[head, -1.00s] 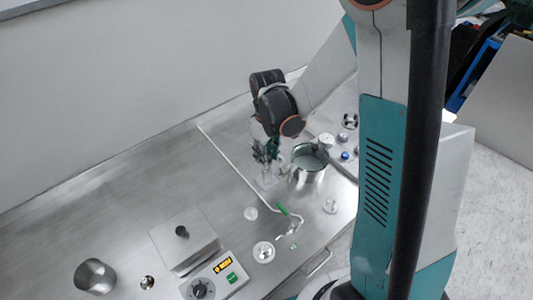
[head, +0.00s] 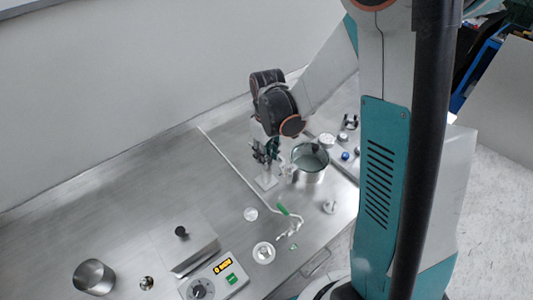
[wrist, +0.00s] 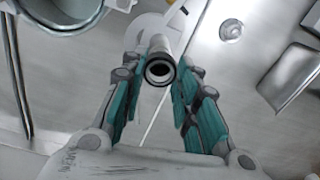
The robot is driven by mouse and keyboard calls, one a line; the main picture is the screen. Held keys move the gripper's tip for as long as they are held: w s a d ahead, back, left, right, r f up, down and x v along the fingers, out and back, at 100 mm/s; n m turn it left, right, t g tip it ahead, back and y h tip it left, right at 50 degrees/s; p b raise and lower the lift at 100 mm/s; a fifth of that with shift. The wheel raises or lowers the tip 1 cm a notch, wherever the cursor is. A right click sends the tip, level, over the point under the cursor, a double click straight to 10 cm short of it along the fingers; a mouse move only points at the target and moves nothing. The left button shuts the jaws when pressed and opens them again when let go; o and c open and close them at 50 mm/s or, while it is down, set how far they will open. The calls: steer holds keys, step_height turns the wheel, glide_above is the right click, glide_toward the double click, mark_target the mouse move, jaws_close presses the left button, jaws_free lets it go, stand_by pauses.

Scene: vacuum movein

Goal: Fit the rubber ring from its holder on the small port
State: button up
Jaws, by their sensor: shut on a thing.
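A black rubber ring (wrist: 160,70) sits at the near end of a pale upright post, the holder (head: 266,182), in the wrist view. My gripper (wrist: 158,76) has its teal fingers on both sides of the ring and is shut on it. In the head view my gripper (head: 266,151) is just above the holder's white base, left of a steel pot; the ring is too small to make out there. Whether the ring is clear of the post top is hard to tell. I cannot identify the small port with certainty.
The steel pot (head: 311,163) stands close to the right of my gripper. A bent pipe with a green lever (head: 283,209) lies in front. A lidded box (head: 184,242), a control unit (head: 216,282) and a steel cup (head: 94,277) are front left.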

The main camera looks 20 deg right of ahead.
steer(key=shift+f+b, duration=0.4)
stand_by(0.4)
steer(key=o, duration=0.8)
steer(key=shift+c, duration=0.2)
step_height(320, 180, up, 12)
stand_by(0.5)
steer(key=shift+d, duration=0.1)
stand_by(0.4)
steer(key=s+r+m+t+b, duration=0.1)
steer(key=s+m+t+b, duration=0.4)
steer(key=s, duration=1)
steer(key=shift+t+b, duration=0.8)
steer(key=shift+t, duration=0.3)
